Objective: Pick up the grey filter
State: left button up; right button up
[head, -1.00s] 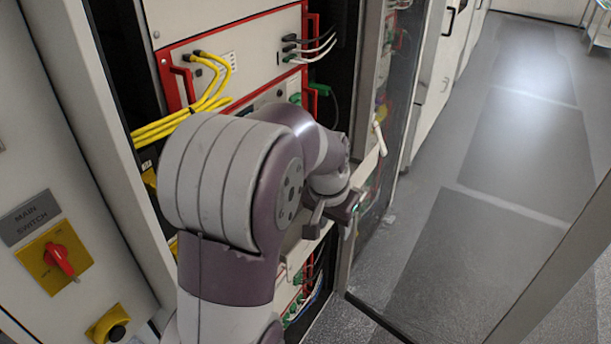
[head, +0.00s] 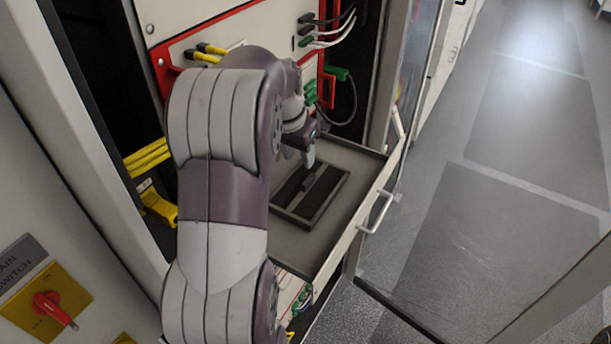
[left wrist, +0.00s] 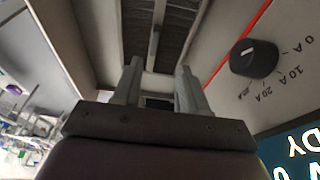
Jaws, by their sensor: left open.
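The grey filter (head: 289,210) is a flat, dark rectangular frame lying in the pulled-out drawer (head: 349,158). A raised bar crosses its middle. In the left wrist view its dark mesh panels and the lighter bar between them (left wrist: 157,36) show beyond the fingertips. My left gripper (head: 309,163) points down over the filter's upper part, close to the bar; in the head view I cannot tell whether it touches. In the left wrist view the left gripper (left wrist: 158,75) is open, with nothing clearly between its fingers. My arm hides the drawer's left part. My right gripper is not in view.
The drawer's front has a light handle (head: 377,212). A glass door (head: 430,260) stands open to the right. Yellow cables (head: 150,158) and green plugs (head: 338,73) stick out of the cabinet near my arm. A dial (left wrist: 254,58) is close by. The floor at right is clear.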

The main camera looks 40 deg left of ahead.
aim_at(308, 179)
pick_arm(q)
jog(key=p+x, duration=0.1)
jog(key=x, duration=0.1)
jog(key=p+x, duration=0.3)
jog(key=x, duration=0.1)
jog(key=shift+w+d+p, duration=0.25)
jog(key=shift+d+p, duration=0.1)
jog(key=shift+x, duration=1.05)
jog(key=shift+w+a+f, duration=0.1)
jog(key=shift+a+f, duration=0.05)
jog(key=shift+f, duration=0.25)
jog(key=shift+d, duration=0.35)
jog(key=shift+d+r, duration=0.1)
jog(key=shift+r, duration=0.05)
jog(key=c, duration=0.3)
grip_shut()
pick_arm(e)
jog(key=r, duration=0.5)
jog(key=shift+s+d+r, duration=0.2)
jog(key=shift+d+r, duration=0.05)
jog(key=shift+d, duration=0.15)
